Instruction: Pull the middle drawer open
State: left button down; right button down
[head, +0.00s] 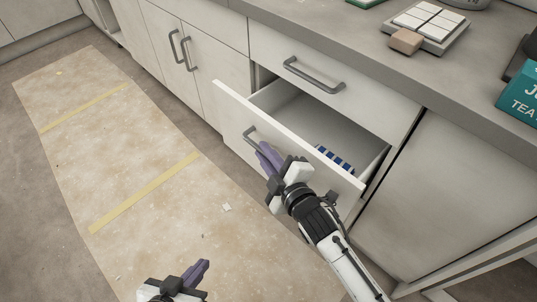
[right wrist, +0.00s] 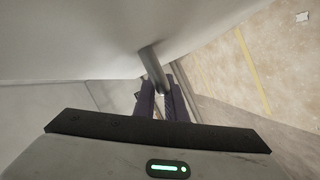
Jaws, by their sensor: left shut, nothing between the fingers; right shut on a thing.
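The middle drawer (head: 272,136) stands well open below a closed top drawer. Its front panel is out from the cabinet and its grey inside shows, with a blue and white striped thing (head: 335,157) lying in it. My right gripper (head: 266,152) is shut on the drawer's grey bar handle (head: 250,132). In the right wrist view the purple fingers (right wrist: 163,100) close around the handle bar (right wrist: 153,68). My left gripper (head: 203,268) is at the bottom of the head view, low over the floor, shut and empty, away from the drawer.
The closed top drawer has its own handle (head: 313,75). On the counter (head: 350,48) are a tray of white tiles (head: 430,22), a tan block (head: 405,41) and a teal tea box (head: 519,95). A beige floor mat (head: 120,140) with yellow strips lies clear at left.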

jog(key=c, duration=1.8)
grip_release()
jog(key=shift+w+d+f, duration=0.1)
pick_arm(q)
jog(key=shift+w+r, duration=0.5)
jog(key=shift+w, duration=0.05)
jog(key=shift+s+r+p, duration=0.35)
jog(key=shift+r+p, duration=0.15)
jog(key=shift+p, duration=0.55)
pick_arm(e)
jog(key=v, duration=1)
